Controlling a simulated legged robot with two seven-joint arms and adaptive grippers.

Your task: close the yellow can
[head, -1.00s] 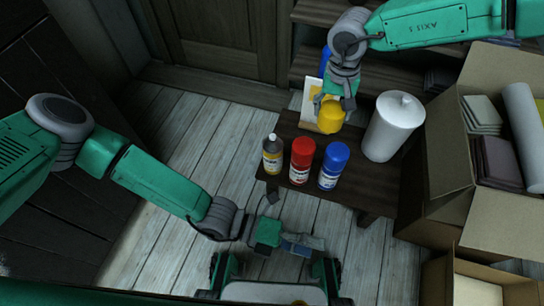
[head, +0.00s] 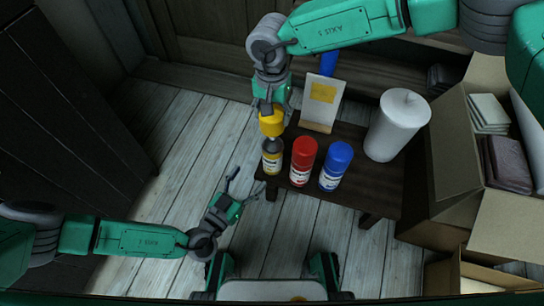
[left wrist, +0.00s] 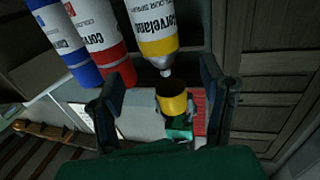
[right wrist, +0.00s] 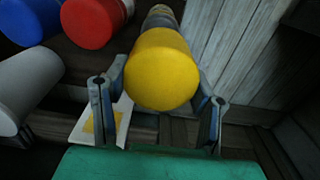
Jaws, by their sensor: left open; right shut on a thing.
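The yellow can (head: 271,162) stands upright at the left end of the dark low table, with its nozzle end bare in the left wrist view (left wrist: 154,30). My right gripper (head: 272,108) is shut on the yellow cap (head: 271,124) and holds it just above the can's top. In the left wrist view the cap (left wrist: 173,104) has its open end toward the nozzle, with a small gap between them. The cap (right wrist: 162,70) hides most of the can in the right wrist view. My left gripper (head: 247,184) is open and empty, below and left of the can.
A red can (head: 303,162) and a blue can (head: 336,166) stand close to the right of the yellow can. A white lidded canister (head: 397,126) and a card with a yellow square (head: 320,103) are behind. An open cardboard box (head: 450,160) stands at the right.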

